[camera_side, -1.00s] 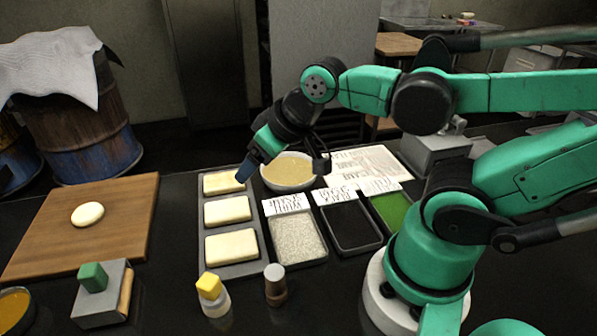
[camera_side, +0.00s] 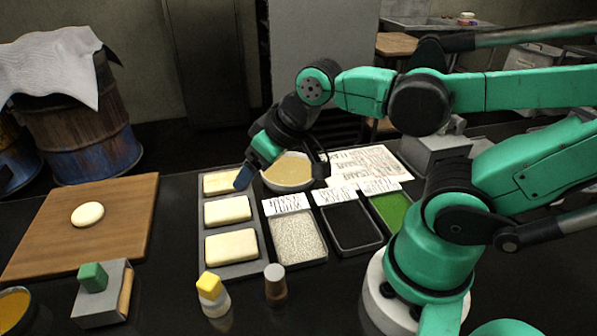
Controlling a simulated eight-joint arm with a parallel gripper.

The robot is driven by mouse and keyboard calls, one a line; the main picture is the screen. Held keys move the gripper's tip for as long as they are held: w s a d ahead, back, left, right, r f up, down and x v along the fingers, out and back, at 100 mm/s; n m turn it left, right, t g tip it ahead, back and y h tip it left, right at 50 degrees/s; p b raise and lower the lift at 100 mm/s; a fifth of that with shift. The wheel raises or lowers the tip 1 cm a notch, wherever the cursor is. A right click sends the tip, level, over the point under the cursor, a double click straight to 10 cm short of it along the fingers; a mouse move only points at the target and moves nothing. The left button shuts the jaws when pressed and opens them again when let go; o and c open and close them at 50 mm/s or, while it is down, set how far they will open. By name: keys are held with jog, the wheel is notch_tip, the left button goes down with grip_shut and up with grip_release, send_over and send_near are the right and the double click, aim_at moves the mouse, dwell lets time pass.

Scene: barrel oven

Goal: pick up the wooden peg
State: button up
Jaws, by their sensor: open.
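A grey tray (camera_side: 203,268) with pale dough slabs and a bowl (camera_side: 287,184) lie beneath my gripper.

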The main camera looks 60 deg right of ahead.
aim_at(274, 272)
jog(key=s+a+f+g, duration=0.1)
jog(key=s+a+g, duration=0.1)
jog(key=s+a+f+g, duration=0.2)
jog(key=s+a, duration=0.1)
jog(key=s+a+f+n+g, duration=0.1)
jog(key=s+a+g, duration=0.1)
jog(key=a, duration=0.1)
jog(key=shift+s+a+f, duration=0.15)
jog(key=shift+s+a, duration=0.05)
jog(key=shift+s, duration=0.05)
jog(key=shift+s+f+g, duration=0.1)
jog(key=shift+f+g, duration=0.1)
jog(key=shift+g, duration=0.1)
jog(key=shift+f, duration=2.6)
grip_shut()
